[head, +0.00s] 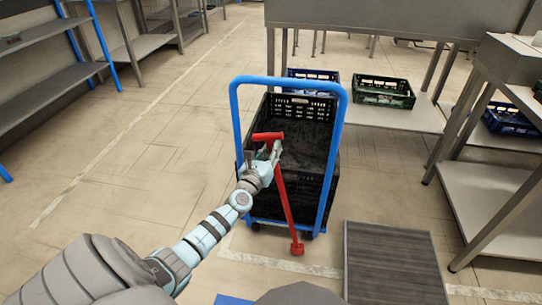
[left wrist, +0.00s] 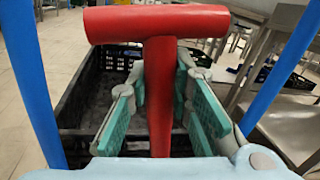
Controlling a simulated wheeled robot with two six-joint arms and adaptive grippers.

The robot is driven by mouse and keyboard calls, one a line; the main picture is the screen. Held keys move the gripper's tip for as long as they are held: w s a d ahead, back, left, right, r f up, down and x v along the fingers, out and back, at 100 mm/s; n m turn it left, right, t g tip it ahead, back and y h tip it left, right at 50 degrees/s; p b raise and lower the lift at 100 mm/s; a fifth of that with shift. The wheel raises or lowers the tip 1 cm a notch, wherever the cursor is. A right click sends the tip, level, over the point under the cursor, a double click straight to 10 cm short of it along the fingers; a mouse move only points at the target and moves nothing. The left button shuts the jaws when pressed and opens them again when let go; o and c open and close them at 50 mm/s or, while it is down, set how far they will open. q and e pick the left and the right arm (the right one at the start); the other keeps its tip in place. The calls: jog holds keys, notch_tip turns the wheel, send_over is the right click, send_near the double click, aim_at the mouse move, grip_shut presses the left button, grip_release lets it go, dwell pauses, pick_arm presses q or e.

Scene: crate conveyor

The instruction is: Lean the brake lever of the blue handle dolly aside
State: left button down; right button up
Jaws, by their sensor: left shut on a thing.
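The blue handle dolly (head: 345,130) stands ahead of me, its tall blue frame facing me. Its red brake lever (head: 287,205) has a T-shaped top and a foot low at the dolly's near side. In the head view the lever slants, top to the left of its foot. My left gripper (head: 268,153) is shut on the lever's stem just below the crossbar. In the left wrist view the red stem (left wrist: 160,105) runs between the teal finger pads, with the crossbar above them. My right gripper is not in view.
Black crates (head: 305,122) are stacked on the dolly behind the handle. A grey ribbed mat (head: 393,265) lies to the right. Metal tables (head: 500,210) stand at right and back, with a green crate (head: 383,91) on a low shelf. The floor to the left is clear.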

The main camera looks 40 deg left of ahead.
pick_arm(q)
jog(key=shift+s+a+f, duration=0.1)
jog(key=shift+a, duration=0.05)
jog(key=shift+a, duration=0.1)
jog(key=c, duration=1.8)
grip_release()
jog(key=shift+s+a, duration=0.1)
jog(key=o, duration=0.4)
jog(key=shift+s+a, duration=0.15)
jog(key=shift+a, duration=0.1)
jog(key=shift+c, duration=0.2)
jog(key=shift+d, duration=0.25)
jog(key=v, duration=1.1)
jog(key=shift+s+d, duration=0.2)
jog(key=shift+s, duration=0.15)
